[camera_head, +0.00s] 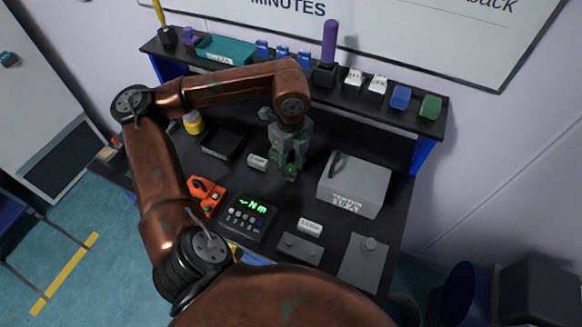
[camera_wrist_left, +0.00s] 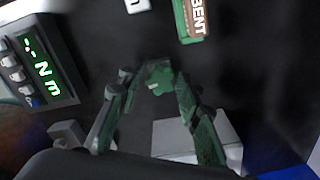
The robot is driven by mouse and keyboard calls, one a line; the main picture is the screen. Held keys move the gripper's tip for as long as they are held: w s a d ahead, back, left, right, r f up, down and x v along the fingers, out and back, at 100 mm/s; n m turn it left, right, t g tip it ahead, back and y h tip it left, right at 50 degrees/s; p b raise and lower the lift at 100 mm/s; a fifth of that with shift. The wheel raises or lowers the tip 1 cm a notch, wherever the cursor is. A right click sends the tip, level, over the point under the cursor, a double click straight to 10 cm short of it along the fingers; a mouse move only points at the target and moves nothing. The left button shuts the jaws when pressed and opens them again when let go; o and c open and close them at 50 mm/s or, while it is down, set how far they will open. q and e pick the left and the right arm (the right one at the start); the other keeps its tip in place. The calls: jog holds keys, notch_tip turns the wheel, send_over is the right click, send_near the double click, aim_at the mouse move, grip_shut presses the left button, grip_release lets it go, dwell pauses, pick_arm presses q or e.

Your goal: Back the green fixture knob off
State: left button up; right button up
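The green knob (camera_wrist_left: 160,78) shows in the left wrist view, between and just beyond my left gripper's fingertips. My left gripper (camera_wrist_left: 152,82) is open, with a finger on each side of the knob and dark gaps showing beside it. In the head view my left gripper (camera_head: 288,172) points down over the middle of the black bench, with some green showing around its fingers. The gripper hides most of the knob and its fixture there. Whether a fingertip touches the knob I cannot tell. My right gripper is not in view.
A meter with green digits (camera_head: 247,217) and an orange device (camera_head: 205,196) are left of the gripper. A grey box (camera_head: 354,185) stands to the right. A shelf (camera_head: 400,111) with several items runs behind.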

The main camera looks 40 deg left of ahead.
pick_arm(q)
jog(key=shift+o, duration=0.2)
jog(key=m, duration=0.4)
jog(key=shift+m+b, duration=0.3)
jog(key=m, duration=0.4)
jog(key=shift+b, duration=0.35)
jog(key=m, duration=0.4)
jog(key=shift+m+b, duration=0.35)
jog(key=shift+m, duration=0.05)
jog(key=m, duration=0.5)
jog(key=shift+r+b, duration=0.1)
jog(key=shift+b, duration=0.3)
jog(key=shift+c, duration=0.6)
